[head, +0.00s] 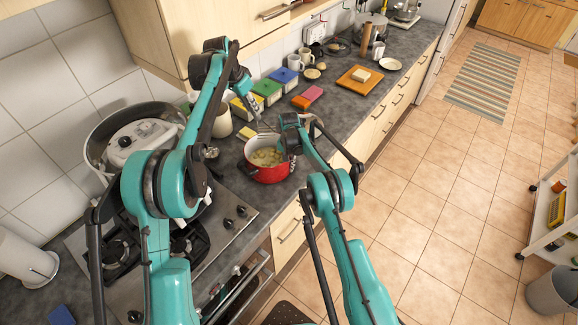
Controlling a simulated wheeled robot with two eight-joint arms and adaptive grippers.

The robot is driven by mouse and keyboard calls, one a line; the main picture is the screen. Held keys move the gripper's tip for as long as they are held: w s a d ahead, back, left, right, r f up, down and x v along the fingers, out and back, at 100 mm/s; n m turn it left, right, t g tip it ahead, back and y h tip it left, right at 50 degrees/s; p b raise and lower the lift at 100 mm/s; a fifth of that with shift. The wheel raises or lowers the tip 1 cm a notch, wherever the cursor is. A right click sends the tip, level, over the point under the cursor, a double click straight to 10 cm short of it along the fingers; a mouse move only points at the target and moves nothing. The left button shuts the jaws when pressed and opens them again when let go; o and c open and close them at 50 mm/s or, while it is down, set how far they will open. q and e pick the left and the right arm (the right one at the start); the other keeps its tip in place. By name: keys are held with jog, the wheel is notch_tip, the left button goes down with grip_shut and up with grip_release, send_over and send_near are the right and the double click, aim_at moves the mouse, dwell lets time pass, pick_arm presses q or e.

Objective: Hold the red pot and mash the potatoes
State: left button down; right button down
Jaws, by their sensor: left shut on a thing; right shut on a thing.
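The red pot (267,173) stands on the grey counter beyond the hob, with pale yellow potato pieces (266,156) inside. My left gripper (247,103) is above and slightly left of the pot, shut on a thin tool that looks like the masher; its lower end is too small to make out. My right gripper (291,152) is at the pot's right side, shut on what seems to be the pot's handle or rim; the fingers are mostly hidden by my own wrist.
A gas hob (118,250) lies to the left, with a large metal pan (97,140) behind it. Colourful boxes, white mugs (305,56) and a wooden board (361,79) stand farther along the counter.

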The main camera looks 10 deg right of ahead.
aim_at(260, 138)
dwell(0.5)
pick_arm(q)
jog(key=shift+w+d+f+g+y, duration=0.2)
jog(key=shift+w+d+f, duration=0.2)
jog(key=shift+f, duration=0.25)
jog(key=shift+w+d+f+g+y, duration=0.2)
jog(key=shift+w+d+f, duration=0.2)
jog(key=shift+f, duration=0.2)
jog(key=shift+d+f, duration=0.2)
jog(key=shift+f, duration=6.9)
jog(key=shift+a, duration=0.1)
